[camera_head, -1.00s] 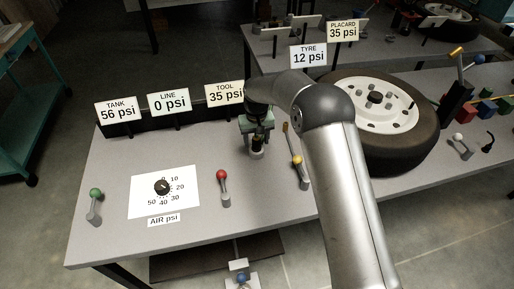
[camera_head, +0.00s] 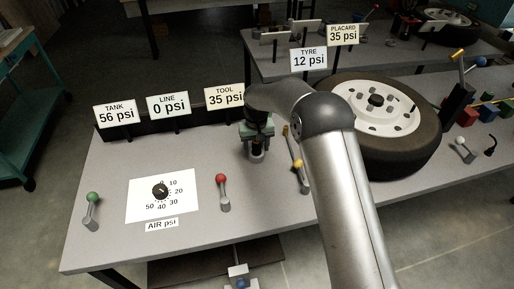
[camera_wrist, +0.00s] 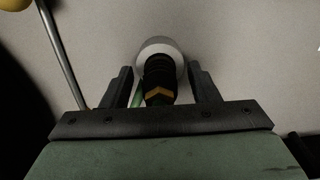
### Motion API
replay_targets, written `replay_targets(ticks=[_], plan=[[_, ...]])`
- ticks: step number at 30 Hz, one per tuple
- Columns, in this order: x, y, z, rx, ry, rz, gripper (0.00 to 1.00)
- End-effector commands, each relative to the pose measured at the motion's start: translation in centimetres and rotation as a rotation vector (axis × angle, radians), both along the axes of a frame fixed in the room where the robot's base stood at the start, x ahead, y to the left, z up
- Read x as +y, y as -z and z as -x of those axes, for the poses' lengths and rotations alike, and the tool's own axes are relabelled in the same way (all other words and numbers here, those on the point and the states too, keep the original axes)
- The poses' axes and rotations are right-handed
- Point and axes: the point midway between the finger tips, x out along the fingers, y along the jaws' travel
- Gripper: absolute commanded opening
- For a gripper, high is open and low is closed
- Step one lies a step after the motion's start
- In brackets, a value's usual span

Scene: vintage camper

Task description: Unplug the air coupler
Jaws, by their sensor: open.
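The air coupler (camera_wrist: 159,82) is a dark cylinder with a yellow chevron mark, set on a pale round base (camera_wrist: 158,47) in the wrist view. My gripper (camera_wrist: 161,80) is open, with one dark finger on each side of the coupler. Gaps show between the fingers and the coupler, so they look apart from it. In the head view my gripper (camera_head: 257,148) points down at the bench behind the red-knobbed lever, and it hides most of the coupler there.
A red-knobbed lever (camera_head: 222,190) and a yellow-knobbed lever (camera_head: 299,171) flank the gripper. A green-knobbed lever (camera_head: 92,207) and pressure dial (camera_head: 160,190) are at left. Signs read TANK 56 (camera_head: 115,112), LINE 0 (camera_head: 168,105), TOOL 35 (camera_head: 223,96).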

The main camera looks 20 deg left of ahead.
Motion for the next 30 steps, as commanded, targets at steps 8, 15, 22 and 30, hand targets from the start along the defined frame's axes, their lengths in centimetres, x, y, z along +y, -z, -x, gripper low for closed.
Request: replay_targets(ticks=[8,15,22,30], plan=[[0.01,-0.02,-0.01,0.0,0.0,0.0,0.55],[0.01,0.03,-0.01,0.0,0.0,0.0,0.55],[0.0,-0.02,0.0,0.0,0.0,0.0,0.55],[0.01,-0.02,-0.01,0.0,0.0,0.0,0.13]])
